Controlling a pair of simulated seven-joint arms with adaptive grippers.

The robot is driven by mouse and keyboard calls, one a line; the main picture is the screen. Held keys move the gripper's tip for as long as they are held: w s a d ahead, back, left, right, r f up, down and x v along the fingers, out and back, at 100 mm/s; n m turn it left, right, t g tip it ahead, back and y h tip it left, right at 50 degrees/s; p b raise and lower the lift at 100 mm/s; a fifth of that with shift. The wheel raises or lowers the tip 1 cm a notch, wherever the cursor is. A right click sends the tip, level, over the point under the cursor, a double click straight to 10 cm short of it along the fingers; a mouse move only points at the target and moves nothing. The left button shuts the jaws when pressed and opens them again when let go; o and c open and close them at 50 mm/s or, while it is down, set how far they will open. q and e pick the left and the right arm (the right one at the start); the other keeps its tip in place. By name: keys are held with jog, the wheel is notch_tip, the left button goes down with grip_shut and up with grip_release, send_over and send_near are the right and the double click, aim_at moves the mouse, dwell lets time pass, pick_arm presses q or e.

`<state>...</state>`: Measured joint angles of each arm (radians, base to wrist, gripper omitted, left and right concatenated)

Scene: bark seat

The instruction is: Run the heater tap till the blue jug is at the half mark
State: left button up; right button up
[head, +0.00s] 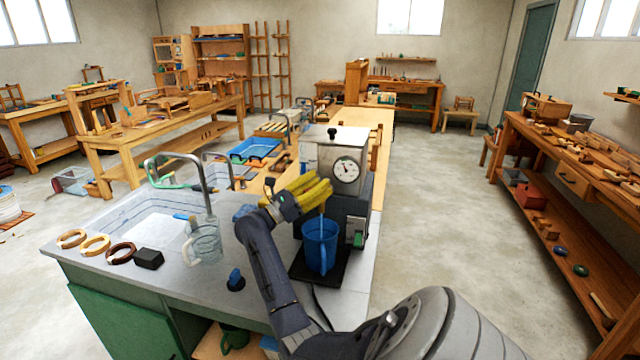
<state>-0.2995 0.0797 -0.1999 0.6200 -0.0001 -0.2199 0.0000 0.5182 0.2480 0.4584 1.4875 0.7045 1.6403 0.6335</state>
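The blue jug (318,248) stands upright on a black tray (302,272) at the front of the heater, with its handle to the right. The heater (335,143) is a pale metal box with a round dial on a dark body. A thin pale line, seemingly a water stream, drops into the jug's mouth. The level inside and any half mark cannot be made out. My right gripper (322,190), with yellow fingers, is at the heater's front above the jug and hides the tap. Whether its fingers are shut on the tap cannot be told. My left gripper is out of view.
A clear jug (206,244) stands left of my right arm, beside the sink (130,215). Wooden rings (95,245) and a black block (149,258) lie on the grey counter. A small blue-topped item (235,279) stands near the front edge.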

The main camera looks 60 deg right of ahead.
jog(key=v, duration=1.2)
dwell(0.3)
